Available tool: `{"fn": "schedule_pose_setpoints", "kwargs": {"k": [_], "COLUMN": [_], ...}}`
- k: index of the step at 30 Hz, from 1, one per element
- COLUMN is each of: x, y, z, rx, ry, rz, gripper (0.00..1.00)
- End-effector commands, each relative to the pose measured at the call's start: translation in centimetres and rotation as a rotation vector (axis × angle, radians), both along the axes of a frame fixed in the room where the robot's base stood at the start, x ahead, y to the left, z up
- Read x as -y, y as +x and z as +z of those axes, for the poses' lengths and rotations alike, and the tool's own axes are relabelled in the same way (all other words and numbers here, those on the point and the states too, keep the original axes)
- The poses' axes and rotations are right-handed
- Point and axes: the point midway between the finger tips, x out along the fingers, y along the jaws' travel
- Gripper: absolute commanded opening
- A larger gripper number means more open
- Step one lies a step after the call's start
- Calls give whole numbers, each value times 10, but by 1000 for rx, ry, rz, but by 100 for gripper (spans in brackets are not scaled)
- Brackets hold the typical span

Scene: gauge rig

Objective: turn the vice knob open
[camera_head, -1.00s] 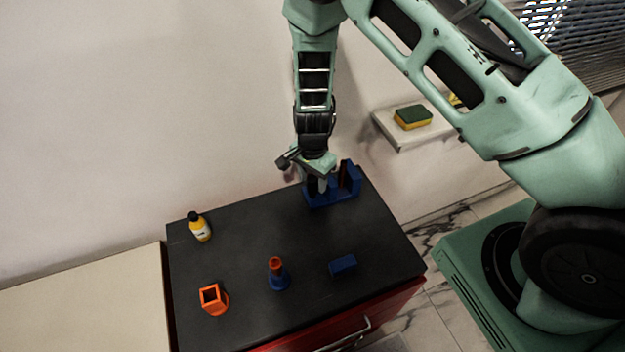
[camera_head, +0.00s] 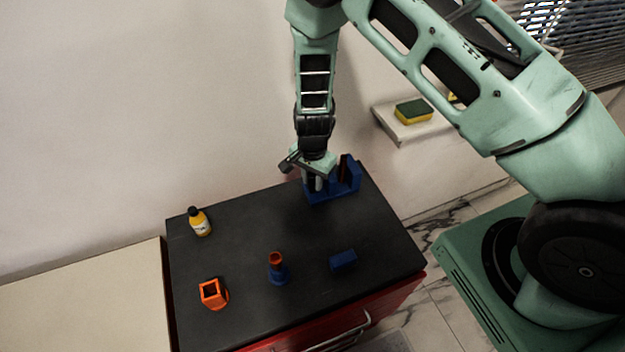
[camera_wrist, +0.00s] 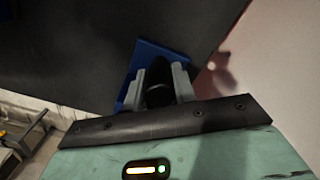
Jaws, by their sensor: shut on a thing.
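A blue vice (camera_head: 346,187) stands at the back right of the dark cabinet top, with an upright jaw at its right end. In the wrist view, part of its blue body (camera_wrist: 151,55) shows behind my fingers. My gripper (camera_head: 315,184) points down at the vice's left end. In the wrist view, my gripper (camera_wrist: 162,82) is shut on a dark rounded knob (camera_wrist: 158,84) between its two grey fingers. The knob is hidden by the gripper in the head view.
On the dark top (camera_head: 250,225) are a yellow bottle (camera_head: 200,224), an orange square holder (camera_head: 213,294), a blue stand with an orange top (camera_head: 277,270) and a blue block (camera_head: 343,260). A wall shelf (camera_head: 405,128) holds a sponge (camera_head: 413,111). The wall is close behind the vice.

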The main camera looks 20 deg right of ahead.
Motion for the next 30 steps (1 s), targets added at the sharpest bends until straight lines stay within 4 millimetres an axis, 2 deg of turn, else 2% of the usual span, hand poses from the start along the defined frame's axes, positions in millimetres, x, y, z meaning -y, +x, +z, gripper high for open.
{"fn": "schedule_pose_setpoints", "kwargs": {"k": [6,15,16,18,30], "x": [0,0,0,0,2], "y": [1,1,1,1,-1], "z": [-2,1,1,1,1], "rx": [3,2,2,1,-3], "ry": [1,1,1,0,-2], "rz": [171,187,187,187,160], "gripper": [4,4,32,49,49]}}
